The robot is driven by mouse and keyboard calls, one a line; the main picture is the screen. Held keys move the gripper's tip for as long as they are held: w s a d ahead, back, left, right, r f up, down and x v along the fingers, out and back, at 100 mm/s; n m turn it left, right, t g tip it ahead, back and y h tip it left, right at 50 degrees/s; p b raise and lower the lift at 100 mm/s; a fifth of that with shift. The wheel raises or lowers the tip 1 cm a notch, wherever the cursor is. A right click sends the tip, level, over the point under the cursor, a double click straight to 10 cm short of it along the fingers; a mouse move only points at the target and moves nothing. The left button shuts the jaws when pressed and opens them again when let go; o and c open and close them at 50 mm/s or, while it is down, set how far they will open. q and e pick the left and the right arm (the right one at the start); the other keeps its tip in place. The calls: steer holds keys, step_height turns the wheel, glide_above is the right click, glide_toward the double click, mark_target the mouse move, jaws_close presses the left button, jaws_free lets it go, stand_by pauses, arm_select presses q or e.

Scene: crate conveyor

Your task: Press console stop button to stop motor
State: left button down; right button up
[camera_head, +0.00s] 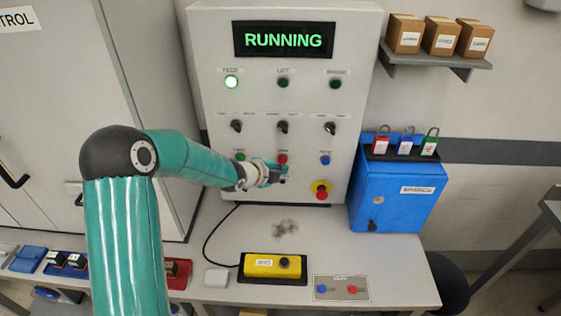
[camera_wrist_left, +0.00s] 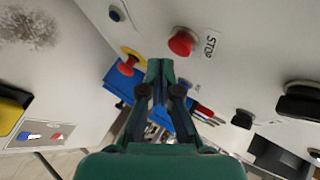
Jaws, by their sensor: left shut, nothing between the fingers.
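The grey console (camera_head: 350,60) stands against the wall, and its display (camera_head: 284,40) reads RUNNING in green. The red stop button (camera_head: 283,159) is in the middle of the lower button row; in the left wrist view the red button (camera_wrist_left: 181,42) has a STOP label beside it. My left gripper (camera_head: 282,174) is just below this button in the head view, shut and empty. In the left wrist view my left fingertips (camera_wrist_left: 160,66) are together, apart in the picture from the button. Whether they touch the panel is unclear. My right gripper is not in view.
A red mushroom button on a yellow base (camera_head: 321,188) sits low on the panel, close right of my gripper. Green (camera_head: 240,156) and blue (camera_head: 325,160) buttons flank the stop button. A blue lock box (camera_head: 395,195) stands right; a yellow pendant (camera_head: 262,266) lies on the table.

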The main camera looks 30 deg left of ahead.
arm_select(q)
steer(key=shift+w, duration=0.1)
steer(key=shift+w+a, duration=0.25)
steer(key=shift+w, duration=0.05)
steer(key=shift+w+a+r+p, duration=0.15)
steer(key=shift+w+a+p, duration=0.1)
steer(key=shift+w+p, duration=0.2)
stand_by(0.7)
steer(key=shift+s, duration=0.1)
steer(key=shift+s+d+b, duration=0.5)
steer(key=shift+s+b, duration=0.2)
steer(key=shift+b, duration=0.45)
